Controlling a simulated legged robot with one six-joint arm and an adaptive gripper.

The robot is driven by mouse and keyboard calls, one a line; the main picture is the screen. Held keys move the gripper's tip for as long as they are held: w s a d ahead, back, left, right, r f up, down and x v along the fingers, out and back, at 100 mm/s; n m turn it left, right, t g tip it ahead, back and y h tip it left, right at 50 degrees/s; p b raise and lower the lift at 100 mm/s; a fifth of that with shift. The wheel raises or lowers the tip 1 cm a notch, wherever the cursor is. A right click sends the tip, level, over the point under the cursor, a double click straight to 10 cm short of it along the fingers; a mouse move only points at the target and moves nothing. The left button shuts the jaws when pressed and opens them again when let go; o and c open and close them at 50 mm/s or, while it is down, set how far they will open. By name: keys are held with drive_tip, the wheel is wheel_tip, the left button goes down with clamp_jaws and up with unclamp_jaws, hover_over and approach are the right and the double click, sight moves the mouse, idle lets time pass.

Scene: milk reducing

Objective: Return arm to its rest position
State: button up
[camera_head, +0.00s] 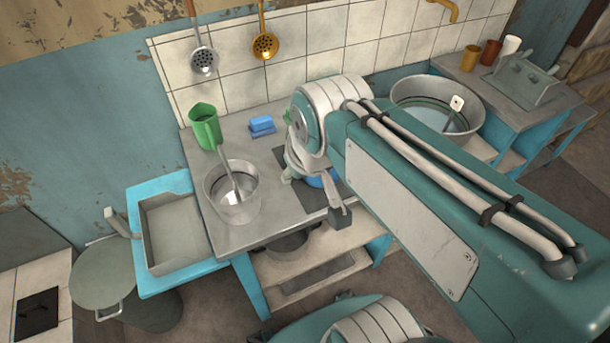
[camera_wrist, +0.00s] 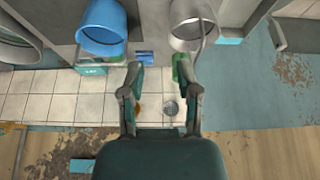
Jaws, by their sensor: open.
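My gripper (camera_wrist: 159,75) is open and empty in the wrist view, with its two fingers apart. In the head view my arm reaches out over the counter from the right, and the wrist hides part of the counter. A metal pot (camera_head: 246,208) with a ladle (camera_head: 233,176) in it stands on the counter left of the gripper. It also shows in the wrist view (camera_wrist: 178,42). A blue pot (camera_wrist: 102,30) is at upper left in the wrist view. In the head view it is mostly hidden behind my gripper.
A green jug (camera_head: 205,126) and a blue sponge (camera_head: 262,124) are at the back of the counter (camera_head: 285,211). A large metal basin (camera_head: 437,86) is at right.

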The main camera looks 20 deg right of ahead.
drive_tip(key=shift+s+d+f+m+t, duration=0.1)
drive_tip(key=shift+s+f+m+t, duration=0.1)
drive_tip(key=shift+s, duration=0.6)
drive_tip(key=shift+s+d+f+m+t, duration=0.1)
drive_tip(key=shift+s+t, duration=0.1)
drive_tip(key=shift+s, duration=0.55)
